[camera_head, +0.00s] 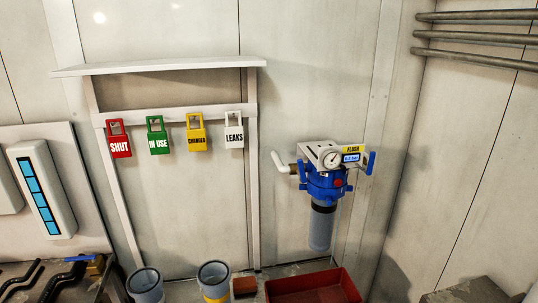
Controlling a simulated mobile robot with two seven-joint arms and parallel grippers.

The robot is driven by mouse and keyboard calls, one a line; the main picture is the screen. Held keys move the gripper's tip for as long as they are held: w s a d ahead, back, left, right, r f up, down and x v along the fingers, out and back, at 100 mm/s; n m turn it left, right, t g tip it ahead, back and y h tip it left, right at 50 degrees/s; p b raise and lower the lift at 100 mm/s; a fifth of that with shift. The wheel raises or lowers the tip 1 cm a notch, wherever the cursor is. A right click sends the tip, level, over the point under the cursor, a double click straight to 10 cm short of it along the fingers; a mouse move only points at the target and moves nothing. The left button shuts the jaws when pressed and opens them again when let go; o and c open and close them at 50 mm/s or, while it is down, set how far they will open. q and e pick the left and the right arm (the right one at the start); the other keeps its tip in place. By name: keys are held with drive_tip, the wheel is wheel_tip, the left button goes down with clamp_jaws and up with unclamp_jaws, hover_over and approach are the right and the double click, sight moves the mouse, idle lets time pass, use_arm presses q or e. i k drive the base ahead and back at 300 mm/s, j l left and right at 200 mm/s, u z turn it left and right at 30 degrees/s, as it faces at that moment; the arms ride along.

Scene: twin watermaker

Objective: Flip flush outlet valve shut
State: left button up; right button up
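A blue filter unit (325,186) with a grey bowl (321,228) below it hangs on the back wall, right of centre. It carries a round gauge (332,158) and a yellow label (352,149) that seems to read FLUSH. A white lever (281,163) sits at its left side by a brass fitting (296,170), slanting up and left. A blue lever (371,163) stands near upright at its right side. I cannot tell which lever is the flush outlet valve. Neither of my grippers is in view.
Red SHUT (118,140), green IN USE (158,137), yellow (196,134) and white LEAKS (234,131) tags hang under a shelf (160,66). Below stand two grey cups (146,285) and a red tray (313,286). Dark pipes (62,281) lie bottom left.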

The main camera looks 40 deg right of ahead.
sight(302, 177)
drive_tip(key=j+z, duration=0.1)
drive_tip(key=z, duration=0.95)
